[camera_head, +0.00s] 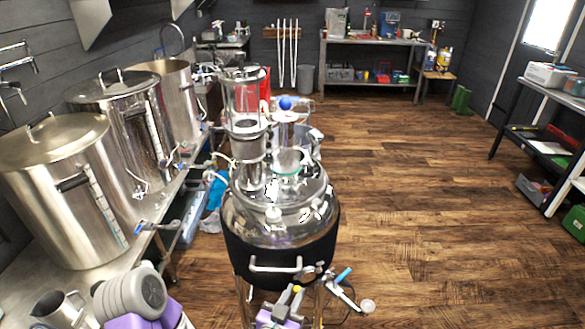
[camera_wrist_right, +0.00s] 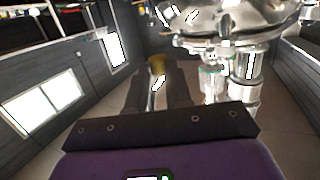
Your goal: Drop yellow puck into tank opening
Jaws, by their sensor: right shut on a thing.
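The yellow puck (camera_head: 297,289) is small in the head view, low in front of the steel tank. It also shows in the right wrist view (camera_wrist_right: 157,62), between the dark fingertips. My right gripper (camera_head: 290,295) is shut on it, with the purple wrist behind. The tank (camera_head: 320,215) has a domed steel lid and a dark band around its body. A short round glass fitting with a greenish rim (camera_head: 289,161) stands on the lid, above and behind the puck. I cannot tell for sure which fitting is the opening. My left gripper is not visible.
A curved handle (camera_head: 275,267) and a valve with a blue lever (camera_head: 343,275) stick out at the tank's front. A tall glass column (camera_head: 245,100) rises from the lid. Steel kettles (camera_head: 65,195) and a pitcher (camera_head: 58,308) stand on the left bench. The floor to the right is clear.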

